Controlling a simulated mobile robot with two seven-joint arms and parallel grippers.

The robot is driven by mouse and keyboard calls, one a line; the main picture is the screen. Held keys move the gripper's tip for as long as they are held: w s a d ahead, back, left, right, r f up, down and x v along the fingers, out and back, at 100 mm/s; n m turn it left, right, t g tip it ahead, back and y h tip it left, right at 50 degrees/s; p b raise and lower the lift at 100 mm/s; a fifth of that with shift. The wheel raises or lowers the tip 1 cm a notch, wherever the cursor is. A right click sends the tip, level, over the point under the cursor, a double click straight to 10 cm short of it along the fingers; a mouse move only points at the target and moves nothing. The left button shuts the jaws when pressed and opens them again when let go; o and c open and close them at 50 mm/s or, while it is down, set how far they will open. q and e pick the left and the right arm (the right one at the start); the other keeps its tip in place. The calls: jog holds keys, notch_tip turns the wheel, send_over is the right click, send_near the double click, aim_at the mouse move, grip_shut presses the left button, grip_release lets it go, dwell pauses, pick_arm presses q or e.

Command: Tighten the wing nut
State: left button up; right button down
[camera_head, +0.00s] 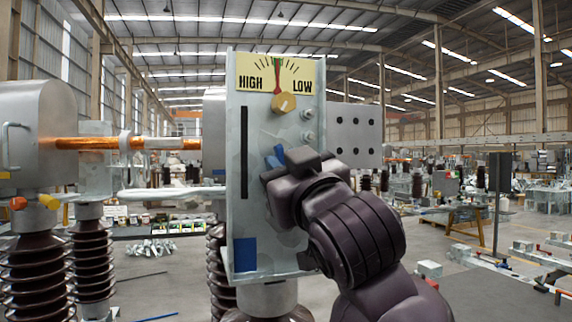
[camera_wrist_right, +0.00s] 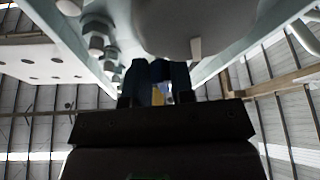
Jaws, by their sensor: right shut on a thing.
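The wing nut (camera_head: 275,157) is blue and shows only in part at the front of the upright grey panel (camera_head: 258,205) in the head view. My right gripper (camera_head: 288,163) is shut on it, and the gripper's body hides the rest. In the right wrist view, blue parts of the wing nut (camera_wrist_right: 160,75) show between the gripper's dark fingers (camera_wrist_right: 157,92), close to the panel. The nut's exact angle and whether it sits flush cannot be told. My left gripper is not in view.
A HIGH/LOW dial (camera_head: 277,74) and a gold knob (camera_head: 283,103) sit above the nut, with bolts (camera_head: 308,125) beside them. A dark slot (camera_head: 244,152) and a blue patch (camera_head: 245,254) are at the left. Brown ribbed insulators (camera_head: 90,262) stand further left.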

jog(key=shift+a+f+m+t+h, duration=0.1)
jog(key=shift+m+t+h, duration=0.3)
jog(key=shift+m, duration=0.9)
jog(key=shift+h, duration=0.3)
jog(key=c, duration=1)
grip_release()
jog(key=shift+s, duration=0.1)
jog(key=b+v, duration=0.1)
jog(key=v, duration=0.9)
jog(key=shift+s+d, duration=0.2)
jog(key=shift+s, duration=0.1)
jog(key=shift+f, duration=0.1)
